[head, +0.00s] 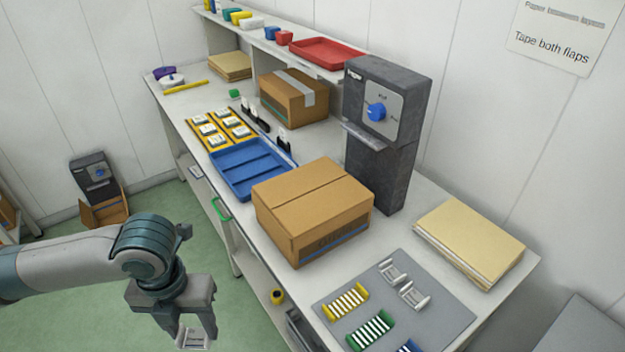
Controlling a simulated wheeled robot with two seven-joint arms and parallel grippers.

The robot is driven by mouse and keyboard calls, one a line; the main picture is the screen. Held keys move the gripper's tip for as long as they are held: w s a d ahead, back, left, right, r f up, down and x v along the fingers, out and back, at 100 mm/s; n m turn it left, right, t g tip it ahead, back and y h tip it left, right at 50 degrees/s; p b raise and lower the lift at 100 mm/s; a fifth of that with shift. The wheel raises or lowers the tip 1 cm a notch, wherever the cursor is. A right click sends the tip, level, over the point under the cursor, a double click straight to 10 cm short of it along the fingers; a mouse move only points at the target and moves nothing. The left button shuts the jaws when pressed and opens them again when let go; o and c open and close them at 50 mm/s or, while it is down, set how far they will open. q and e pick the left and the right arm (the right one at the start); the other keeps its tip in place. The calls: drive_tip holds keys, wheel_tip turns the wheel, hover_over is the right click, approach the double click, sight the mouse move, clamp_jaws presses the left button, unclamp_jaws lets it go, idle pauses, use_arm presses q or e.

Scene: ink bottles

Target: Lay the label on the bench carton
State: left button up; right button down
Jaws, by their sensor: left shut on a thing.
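My left gripper (195,328) hangs at the bottom left, in front of the bench and above the green floor. It is shut on a small pale label (194,340) with dark marks, partly hidden by the fingers and close to the picture's lower edge. A closed brown carton (312,208) stands on the near part of the bench, up and to the right of the gripper and well apart from it. A second carton (293,97) with grey tape over its top stands farther back, under the shelf. My right gripper is out of view.
A blue tray (250,170) and a yellow board with white pieces (222,130) lie left of the near carton. A tall dark machine (382,135) stands behind it. A grey mat (385,300) with coloured racks and a folder stack (470,240) lie to the right.

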use_arm(q)
drive_tip(key=shift+n, duration=0.3)
drive_tip(key=n, duration=0.3)
drive_tip(key=shift+w+d, duration=0.15)
drive_tip(key=shift+w, duration=0.2)
drive_tip(key=n, duration=0.2)
drive_tip(key=w+n+b, duration=0.1)
drive_tip(key=n, duration=0.2)
drive_tip(key=shift+d+r, duration=0.1)
drive_tip(key=w+n+b, duration=0.1)
drive_tip(key=n, duration=0.8)
drive_tip(key=w+r+n+b, duration=0.1)
drive_tip(key=w+n, duration=0.1)
drive_tip(key=n, duration=0.7)
drive_tip(key=w+d+n+b, duration=0.1)
drive_tip(key=n, duration=0.8)
drive_tip(key=shift+w+d+r, duration=0.1)
drive_tip(key=shift+w+r, duration=0.3)
idle(0.7)
